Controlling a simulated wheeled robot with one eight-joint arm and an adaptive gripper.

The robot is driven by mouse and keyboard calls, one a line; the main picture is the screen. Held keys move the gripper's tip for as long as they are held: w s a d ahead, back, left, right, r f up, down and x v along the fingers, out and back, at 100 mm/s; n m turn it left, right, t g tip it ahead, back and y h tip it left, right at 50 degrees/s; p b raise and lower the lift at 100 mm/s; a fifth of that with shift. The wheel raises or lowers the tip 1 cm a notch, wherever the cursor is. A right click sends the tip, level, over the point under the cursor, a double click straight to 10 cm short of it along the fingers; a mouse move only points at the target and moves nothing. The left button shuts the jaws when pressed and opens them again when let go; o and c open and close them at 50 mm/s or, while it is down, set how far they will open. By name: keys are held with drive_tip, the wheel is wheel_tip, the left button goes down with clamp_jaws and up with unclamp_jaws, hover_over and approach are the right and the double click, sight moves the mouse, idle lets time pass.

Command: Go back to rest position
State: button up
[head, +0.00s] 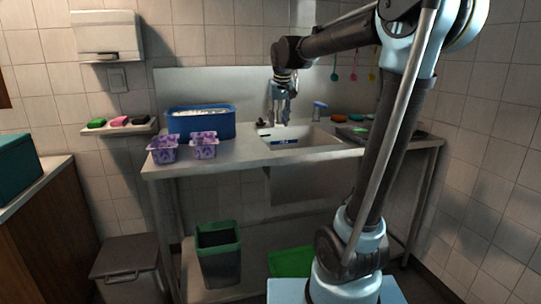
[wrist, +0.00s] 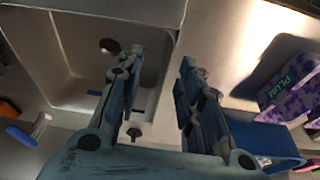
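My gripper (head: 281,118) hangs fingers-down above the counter at the left part of the sink (head: 305,149). In the wrist view my gripper (wrist: 162,58) has its two fingers apart, with nothing between them. The sink basin (wrist: 75,55) shows behind the left finger, and bare metal counter shows beyond the right one. My arm reaches out from the right side of the head view and bends down to the gripper.
Two purple patterned tubs (head: 163,153) (head: 204,148) stand at the counter's left front, before a blue bin (head: 201,124). One tub reads "PLUM" (wrist: 290,84). A soap shelf (head: 118,128) is at left. A dark tray (head: 352,134) lies right of the sink. A green-rimmed bin (head: 219,258) stands below.

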drive_tip(key=s+d+f, duration=0.5)
drive_tip(key=s+f, duration=0.3)
drive_tip(key=s, duration=0.2)
drive_tip(key=s+d+f+m, duration=0.1)
drive_tip(key=s+d+f, duration=0.4)
drive_tip(key=s+f, duration=0.4)
drive_tip(key=s+d+f+m+g, duration=0.1)
drive_tip(key=s+d+f, duration=0.4)
drive_tip(key=s+f, duration=0.3)
drive_tip(key=s, duration=0.4)
drive_tip(key=shift+s+d+f+h, duration=0.15)
drive_tip(key=shift+d+f+h, duration=0.15)
drive_tip(key=shift+d, duration=0.1)
